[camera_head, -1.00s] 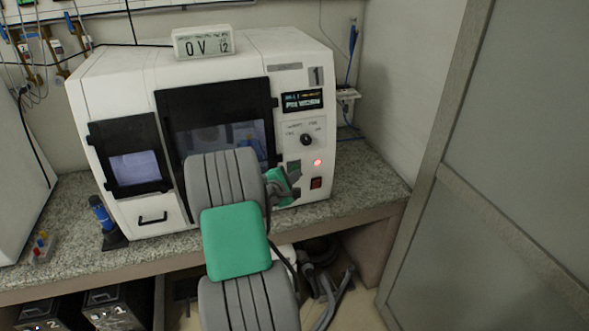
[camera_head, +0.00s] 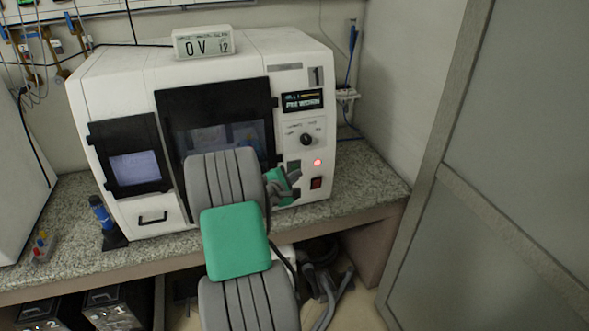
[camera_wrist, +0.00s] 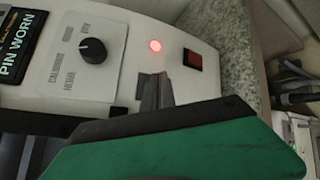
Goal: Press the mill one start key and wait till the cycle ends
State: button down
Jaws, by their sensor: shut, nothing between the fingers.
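Mill one (camera_head: 115,82) is the white machine marked 1 on the bench, with its dark front doors shut. Its small screen (camera_head: 302,101) appears to read PIN WORN, and the wrist view shows those words more clearly (camera_wrist: 94,73). A round red lamp (camera_head: 318,162) glows on the panel, also in the wrist view (camera_wrist: 155,45). A dark greenish square key (camera_head: 294,164) sits left of the lamp. My gripper (camera_wrist: 155,90) is shut and empty, its tips at the panel just beside the lamp. The tips hide that key in the wrist view; whether they touch or press it, I cannot tell.
A black knob (camera_head: 306,139) is above the lamp and a red square switch (camera_head: 316,183) is below it. A small display box (camera_head: 203,43) stands on top of the mill. The granite bench (camera_head: 365,185) is clear to the right, beside a grey partition (camera_head: 520,150).

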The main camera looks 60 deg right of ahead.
jog(key=shift+d, duration=0.1)
jog(key=shift+w+d, duration=0.25)
jog(key=shift+w, duration=0.05)
